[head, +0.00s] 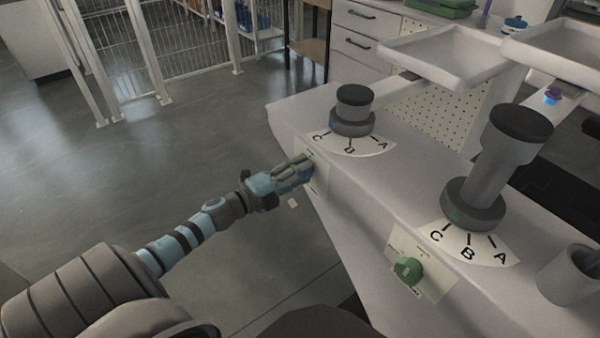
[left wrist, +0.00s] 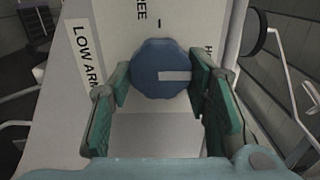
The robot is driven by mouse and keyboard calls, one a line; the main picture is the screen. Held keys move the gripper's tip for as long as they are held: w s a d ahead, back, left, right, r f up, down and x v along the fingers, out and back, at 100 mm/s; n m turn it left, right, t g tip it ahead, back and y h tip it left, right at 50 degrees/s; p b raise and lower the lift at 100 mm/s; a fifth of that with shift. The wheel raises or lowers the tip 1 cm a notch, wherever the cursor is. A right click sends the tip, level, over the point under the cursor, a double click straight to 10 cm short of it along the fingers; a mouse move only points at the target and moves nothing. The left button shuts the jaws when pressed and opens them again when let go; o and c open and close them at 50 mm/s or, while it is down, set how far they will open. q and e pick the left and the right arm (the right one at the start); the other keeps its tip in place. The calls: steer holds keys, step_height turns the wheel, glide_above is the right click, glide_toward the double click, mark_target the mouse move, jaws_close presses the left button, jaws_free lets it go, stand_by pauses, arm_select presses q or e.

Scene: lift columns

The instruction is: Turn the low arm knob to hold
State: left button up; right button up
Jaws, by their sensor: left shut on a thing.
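The low arm knob (left wrist: 160,68) is blue and round, with a white bar pointing right in the left wrist view. It sits on a pale plate (left wrist: 158,135) printed "LOW ARM" at left, a partly cut-off "FREE" at top, and a mostly hidden word starting with H at right. The bar points towards that H word. My left gripper (left wrist: 159,85) is shut on the knob, one teal finger on each side. In the head view, my left gripper (head: 305,172) is at the side of the white bench and covers most of the knob. My right gripper is out of view.
A short grey column (head: 353,105) with an A, B, C dial stands above the knob. A taller grey column (head: 500,165) and a green knob (head: 408,270) are to the right. White trays (head: 450,55) extend at the back. The floor left of the bench (head: 270,110) is clear.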

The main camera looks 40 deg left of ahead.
arm_select(q)
steer(key=shift+f, duration=0.15)
steer(key=o, duration=1.1)
steer(key=shift+a, duration=0.1)
steer(key=shift+o, duration=0.2)
steer(key=shift+s, duration=0.15)
steer(key=v, duration=1.1)
steer(key=shift+s, duration=0.4)
steer(key=shift+a, duration=0.1)
